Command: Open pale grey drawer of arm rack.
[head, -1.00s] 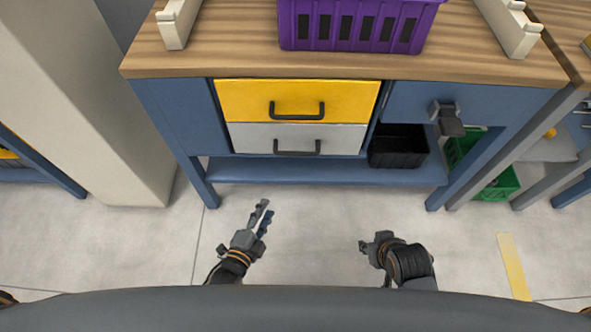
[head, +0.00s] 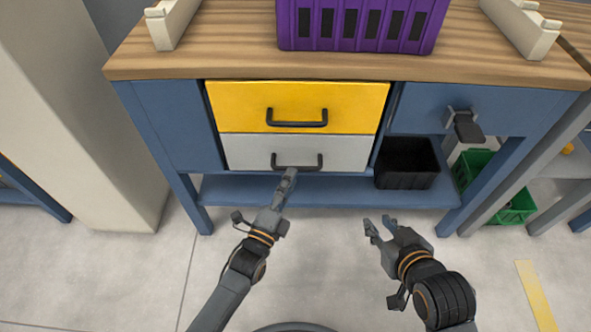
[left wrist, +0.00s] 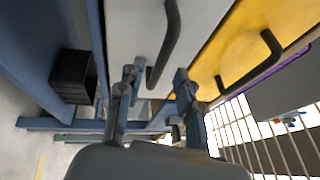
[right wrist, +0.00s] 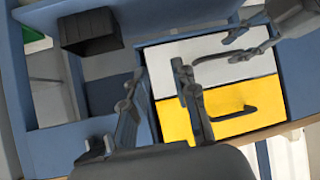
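The pale grey drawer (head: 245,152) is shut, below a shut yellow drawer (head: 225,105) in the workbench. Its dark bar handle (head: 309,160) is near my left gripper (head: 290,174). In the left wrist view, my left gripper (left wrist: 155,82) is open, with the grey drawer's handle (left wrist: 170,40) ahead and in line with the gap between the fingers; I cannot tell whether they touch. My right gripper (head: 377,223) is open and empty, in front of the bench and away from the drawers. The right wrist view also shows the grey drawer (right wrist: 160,62).
A black bin (head: 405,165) sits on the lower shelf (head: 330,190) right of the drawers. A purple crate (head: 360,27) stands on the wooden top (head: 200,58). A green crate (head: 515,208) is at the right. The floor before the bench is clear.

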